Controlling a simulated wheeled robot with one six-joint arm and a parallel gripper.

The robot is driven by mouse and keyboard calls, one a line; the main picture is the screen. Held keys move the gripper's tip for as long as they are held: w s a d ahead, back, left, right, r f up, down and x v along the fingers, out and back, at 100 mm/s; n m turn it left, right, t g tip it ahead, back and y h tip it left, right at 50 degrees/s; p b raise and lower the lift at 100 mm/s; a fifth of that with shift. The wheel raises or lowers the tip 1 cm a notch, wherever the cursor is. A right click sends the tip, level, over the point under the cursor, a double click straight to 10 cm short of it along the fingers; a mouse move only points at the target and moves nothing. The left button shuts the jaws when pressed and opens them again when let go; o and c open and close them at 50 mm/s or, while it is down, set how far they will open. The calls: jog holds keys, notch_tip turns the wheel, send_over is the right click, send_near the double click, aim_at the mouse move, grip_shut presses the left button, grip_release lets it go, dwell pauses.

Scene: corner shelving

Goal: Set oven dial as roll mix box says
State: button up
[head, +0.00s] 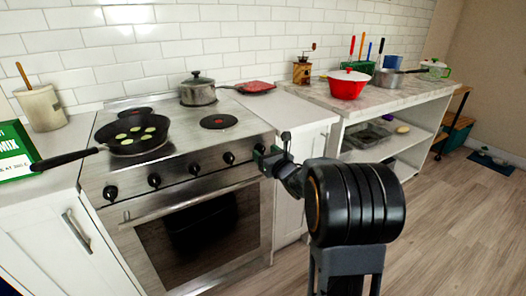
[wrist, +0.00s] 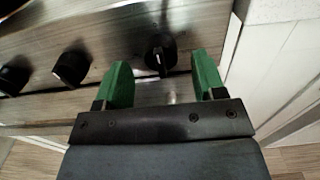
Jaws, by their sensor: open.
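The roll mix box (head: 12,152), green and white, is cut off by the left edge of the head view. "MIX" is legible; its small bottom line is too small to read surely. The steel oven (head: 190,235) has a row of several black dials. The rightmost dial (wrist: 160,52) shows in the wrist view with a white mark pointing roughly down. My gripper (wrist: 162,65) is open, its green fingers on either side of that dial, with no clear contact. In the head view my gripper (head: 267,158) partly hides the right end of the panel.
A black pan (head: 137,138) with green slices sits on the stove, its handle reaching left over the counter. A steel pot (head: 198,92) stands behind. White cabinets flank the oven. The wooden floor (head: 450,225) at right is clear.

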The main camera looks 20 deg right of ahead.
jog(key=shift+w+a, duration=0.1)
jog(key=shift+w, duration=1)
jog(key=c, duration=0.9)
